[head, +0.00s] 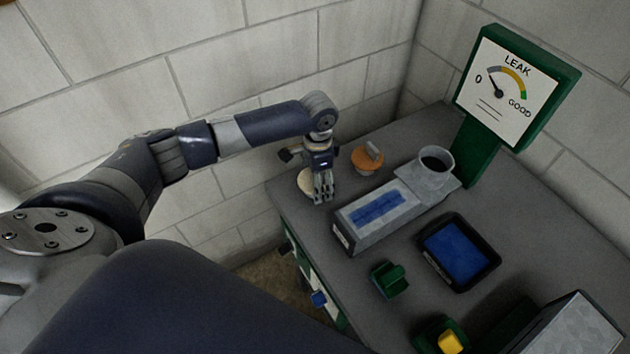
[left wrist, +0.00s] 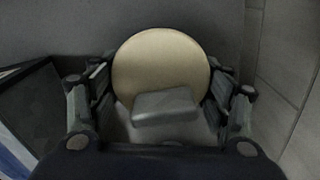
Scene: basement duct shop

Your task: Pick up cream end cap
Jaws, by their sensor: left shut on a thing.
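The cream end cap (head: 304,181) is a round disc at the far left edge of the grey bench, partly hidden behind my left gripper (head: 322,190). The left gripper points down over it. In the left wrist view the cream end cap (left wrist: 160,62) lies between the two fingers of my left gripper (left wrist: 161,98), with its grey block-shaped handle facing the camera. The left gripper is shut on the cap; the exact finger contact is hard to see. My right gripper is not in view.
An orange cap (head: 366,163) with a grey handle sits right of the gripper. A grey duct box (head: 345,232) with a round collar (head: 434,165), a black-rimmed blue tray (head: 489,280), a green block (head: 388,281) and a leak gauge (head: 513,82) occupy the bench (head: 570,240). Block walls stand behind.

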